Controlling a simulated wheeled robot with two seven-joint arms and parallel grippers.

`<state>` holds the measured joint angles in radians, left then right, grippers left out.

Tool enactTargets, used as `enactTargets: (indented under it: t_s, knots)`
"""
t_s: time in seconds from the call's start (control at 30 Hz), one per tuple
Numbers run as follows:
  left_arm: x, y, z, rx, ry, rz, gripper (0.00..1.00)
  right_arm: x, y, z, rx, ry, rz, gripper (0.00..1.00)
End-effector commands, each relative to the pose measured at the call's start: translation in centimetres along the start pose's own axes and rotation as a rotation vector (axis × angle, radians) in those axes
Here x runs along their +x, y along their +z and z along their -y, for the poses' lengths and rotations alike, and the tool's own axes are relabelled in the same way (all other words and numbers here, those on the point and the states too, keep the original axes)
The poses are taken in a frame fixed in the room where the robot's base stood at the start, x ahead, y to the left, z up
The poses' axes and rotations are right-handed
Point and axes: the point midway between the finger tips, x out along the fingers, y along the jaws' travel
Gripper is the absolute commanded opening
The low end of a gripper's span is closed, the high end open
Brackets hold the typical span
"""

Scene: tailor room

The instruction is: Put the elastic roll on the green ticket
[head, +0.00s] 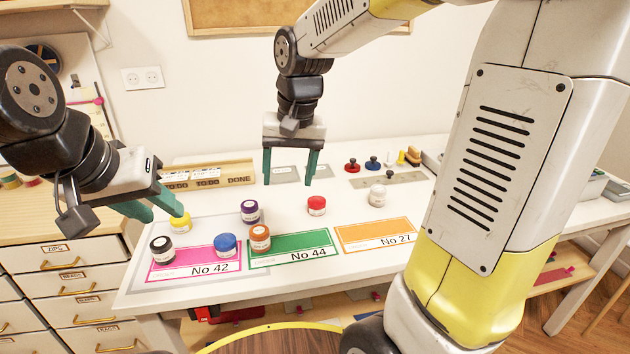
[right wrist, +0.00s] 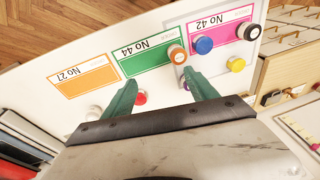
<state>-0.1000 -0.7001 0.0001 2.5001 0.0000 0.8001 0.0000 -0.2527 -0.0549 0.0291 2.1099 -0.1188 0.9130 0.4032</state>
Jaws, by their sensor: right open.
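The green ticket (head: 292,249), marked No 44, lies on the white table between the pink and orange tickets. A small roll with an orange top (head: 260,238) stands on its upper left part. Purple (head: 250,212), red (head: 317,205) and white (head: 377,195) rolls stand behind the tickets. Their labels are too small to read, so I cannot tell which roll is elastic. My right gripper (head: 290,182) is open and empty, pointing down above the table behind the purple and red rolls. My left gripper (head: 163,215) looks open, near the yellow roll (head: 181,222).
The pink ticket (head: 167,275) has a black roll (head: 162,250) and a blue roll (head: 225,245) at its upper edge. The orange ticket (head: 376,234) is bare. A card rack (head: 205,175), grey plates and small stamps (head: 373,163) stand along the back.

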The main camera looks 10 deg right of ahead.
Motion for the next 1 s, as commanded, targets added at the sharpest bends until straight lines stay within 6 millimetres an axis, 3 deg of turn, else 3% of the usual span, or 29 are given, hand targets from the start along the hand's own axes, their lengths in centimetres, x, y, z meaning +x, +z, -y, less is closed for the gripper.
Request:
enactTargets:
  t_s: [0.03, 0.2, 0.4, 0.6, 1.0]
  knots:
    - [0.0, 0.0, 0.0, 0.000, 0.000, 0.000, 0.36, -1.7, 1.3, -1.2, -0.007, -0.020, -0.044, 0.67]
    - [0.0, 0.0, 0.0, 0.000, 0.000, 0.000, 0.36, -5.2, 5.8, -4.4, -0.063, -0.064, -0.176, 0.67]
    - [0.0, 0.0, 0.0, 0.000, 0.000, 0.000, 0.36, -6.6, 9.9, -6.4, -0.115, -0.085, -0.298, 0.67]
    - [0.0, 0.0, 0.0, 0.000, 0.000, 0.000, 0.36, -6.8, 11.3, -7.0, -0.138, -0.087, -0.344, 0.67]
    - [0.0, 0.0, 0.0, 0.000, 0.000, 0.000, 0.36, -6.9, 11.3, -7.0, -0.139, -0.088, -0.345, 0.67]
